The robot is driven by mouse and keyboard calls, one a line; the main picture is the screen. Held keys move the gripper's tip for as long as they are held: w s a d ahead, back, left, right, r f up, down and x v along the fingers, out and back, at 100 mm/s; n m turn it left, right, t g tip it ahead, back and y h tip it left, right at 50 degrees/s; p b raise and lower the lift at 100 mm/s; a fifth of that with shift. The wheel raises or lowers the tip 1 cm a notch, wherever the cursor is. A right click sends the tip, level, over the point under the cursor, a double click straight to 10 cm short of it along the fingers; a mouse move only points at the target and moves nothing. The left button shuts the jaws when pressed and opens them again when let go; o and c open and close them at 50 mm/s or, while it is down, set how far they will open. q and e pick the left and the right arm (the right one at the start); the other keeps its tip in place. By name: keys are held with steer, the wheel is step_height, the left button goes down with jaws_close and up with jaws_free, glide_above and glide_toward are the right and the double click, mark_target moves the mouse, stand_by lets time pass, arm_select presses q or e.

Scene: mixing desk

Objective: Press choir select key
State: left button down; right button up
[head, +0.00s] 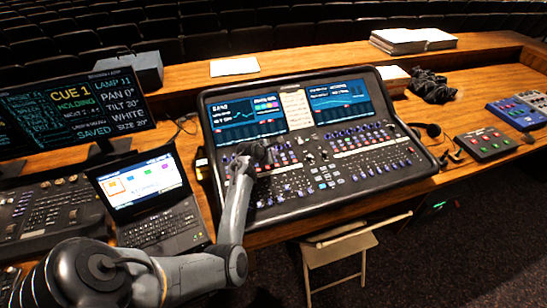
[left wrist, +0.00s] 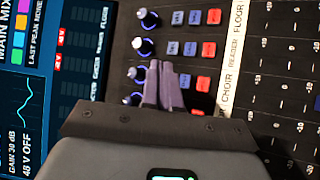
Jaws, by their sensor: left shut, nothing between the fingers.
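The mixing console (head: 330,197) stands on the wooden desk, its channel keys small in the head view. In the left wrist view the white label strip (left wrist: 232,70) reads FLOOR, READER and CHOIR. A red key (left wrist: 203,84) and a blue-grey key (left wrist: 184,81) lie in line with the CHOIR label; I cannot read which is select. My left gripper (head: 260,152) is over the console's left half, shut and empty. In the left wrist view its fingertips (left wrist: 166,84) are beside that blue-grey key and cover part of the row; I cannot tell whether they touch. My right gripper is not in view.
Knobs (left wrist: 145,47) stand beside the key rows. A laptop (head: 150,200) and a cue monitor (head: 85,105) are left of the console. A headset (head: 440,140) and a small button box (head: 486,144) lie right. A folding chair (head: 340,258) stands in front.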

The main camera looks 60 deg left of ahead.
arm_select(q)
steer(key=shift+f, duration=0.35)
stand_by(0.7)
steer(key=shift+r, duration=0.1)
steer(key=shift+d+r+p, duration=0.1)
steer(key=shift+r+p, duration=0.6)
steer(key=shift+p, duration=0.35)
steer(key=shift+r+p, duration=0.7)
steer(key=shift+p, duration=0.05)
steer(key=r+p, duration=0.3)
steer(key=p, duration=0.1)
steer(key=shift+s+d+r, duration=0.1)
steer(key=shift+d+r, duration=0.15)
steer(key=shift+r, duration=0.05)
